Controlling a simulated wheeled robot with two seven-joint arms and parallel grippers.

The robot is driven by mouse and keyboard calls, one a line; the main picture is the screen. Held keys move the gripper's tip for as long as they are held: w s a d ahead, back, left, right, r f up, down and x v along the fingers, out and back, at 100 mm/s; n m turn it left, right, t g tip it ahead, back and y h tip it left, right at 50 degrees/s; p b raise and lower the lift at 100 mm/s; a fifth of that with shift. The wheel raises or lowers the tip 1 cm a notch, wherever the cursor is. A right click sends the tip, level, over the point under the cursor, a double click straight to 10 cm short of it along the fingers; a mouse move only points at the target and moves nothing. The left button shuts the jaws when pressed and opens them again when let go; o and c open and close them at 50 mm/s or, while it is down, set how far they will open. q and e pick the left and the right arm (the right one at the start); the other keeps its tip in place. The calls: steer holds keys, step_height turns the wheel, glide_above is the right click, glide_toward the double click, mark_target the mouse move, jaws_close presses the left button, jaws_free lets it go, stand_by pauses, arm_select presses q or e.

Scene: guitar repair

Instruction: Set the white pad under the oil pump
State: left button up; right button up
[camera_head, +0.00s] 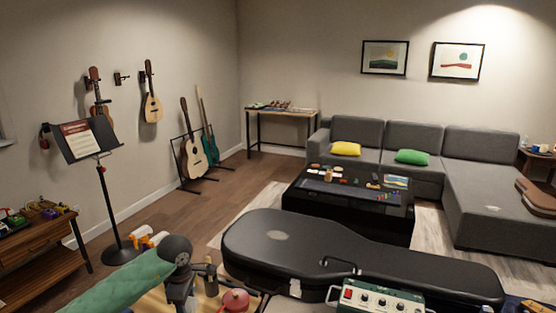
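A small red rounded vessel (235,299) stands at the bottom edge on a light wooden top (205,306). It looks like the oil pump, but it is too small and cut off to be certain. A small white piece (295,288) shows to its right, against the near side of the black guitar case; I cannot tell whether it is the white pad. Nothing white can be made out under the red vessel, whose base is hardly visible.
A large black guitar case (330,250) and a green amplifier box with knobs (378,297) fill the near right. A music stand (103,190) stands beyond.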

arm_select(q)
steer(key=s+d+f+m, duration=0.1)
steer(key=s+d+m, duration=0.4)
steer(key=m, duration=1.2)
steer(key=shift+s+d+m, duration=0.3)
steer(key=shift+s+d, duration=0.05)
steer(key=shift+s, duration=1.25)
steer(key=shift+w, duration=0.1)
